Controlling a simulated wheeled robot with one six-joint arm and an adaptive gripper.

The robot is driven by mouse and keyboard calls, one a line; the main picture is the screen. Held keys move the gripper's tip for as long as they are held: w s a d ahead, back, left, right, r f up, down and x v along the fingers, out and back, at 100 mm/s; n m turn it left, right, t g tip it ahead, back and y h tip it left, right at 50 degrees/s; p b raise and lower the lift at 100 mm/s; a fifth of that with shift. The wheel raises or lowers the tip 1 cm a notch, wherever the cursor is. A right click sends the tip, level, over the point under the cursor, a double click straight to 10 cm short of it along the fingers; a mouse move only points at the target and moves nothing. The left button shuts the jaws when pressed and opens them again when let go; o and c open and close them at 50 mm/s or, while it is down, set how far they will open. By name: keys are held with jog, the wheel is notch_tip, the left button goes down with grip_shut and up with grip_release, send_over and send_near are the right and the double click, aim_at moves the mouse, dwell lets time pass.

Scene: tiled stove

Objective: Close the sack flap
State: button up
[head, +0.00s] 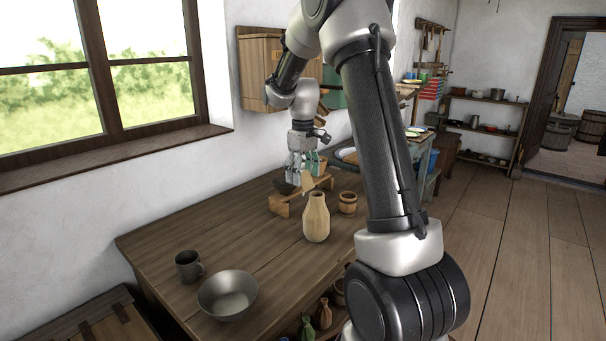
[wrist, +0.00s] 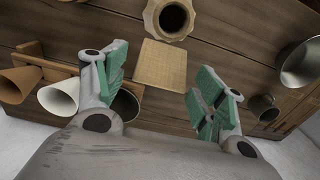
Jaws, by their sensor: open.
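The tan sack (head: 316,219) stands upright on the wooden table, narrowing toward its neck. In the wrist view its dark mouth shows inside a scalloped rim (wrist: 147,17). The flap (wrist: 163,66), a tan woven square, extends from beside that rim away from the mouth, so the mouth is uncovered. The flap also shows behind the sack's neck in the head view (head: 308,181). My gripper (wrist: 164,88) is open, its green-padded fingers on either side of the flap in the wrist view. It also shows over the table (head: 303,168). I see no contact; the height gap is unclear.
A small wooden tub (head: 348,203) is right of the sack. A metal bowl (head: 228,295) and mug (head: 188,266) stand at the near left. Table between mug and sack is clear.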

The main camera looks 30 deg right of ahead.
aim_at(323, 196)
jog(key=c, duration=1)
jog(key=shift+c, duration=0.2)
jog(key=shift+s+d+r+t+y, duration=0.25)
jog(key=shift+s+t, duration=0.15)
jog(key=shift+t, duration=0.35)
jog(key=shift+s+d+r+t+y, duration=0.1)
jog(key=shift+s+t+y, duration=0.2)
jog(key=shift+t, duration=0.45)
jog(key=s+t, duration=0.1)
jog(key=s+t+y, duration=0.1)
jog(key=t, duration=0.1)
jog(key=shift+d, duration=0.4)
jog(key=t, duration=0.1)
jog(key=s+t+y, duration=0.1)
jog(key=t, duration=0.1)
jog(key=s+f+t, duration=0.1)
jog(key=shift+d+t+y, duration=0.3)
jog(key=shift+d+y, duration=0.05)
jog(key=t, duration=0.1)
jog(key=s+f+t+y, duration=0.1)
jog(key=t, duration=0.1)
jog(key=shift+s+d, duration=0.1)
jog(key=shift+d, duration=0.05)
jog(key=shift+s+f+t+y, duration=0.15)
jog(key=shift+f+t+y, duration=0.1)
jog(key=shift+t, duration=0.4)
jog(key=shift+s+f+t+y, duration=0.15)
jog(key=shift+f+t+y, duration=0.1)
jog(key=shift+t, duration=0.4)
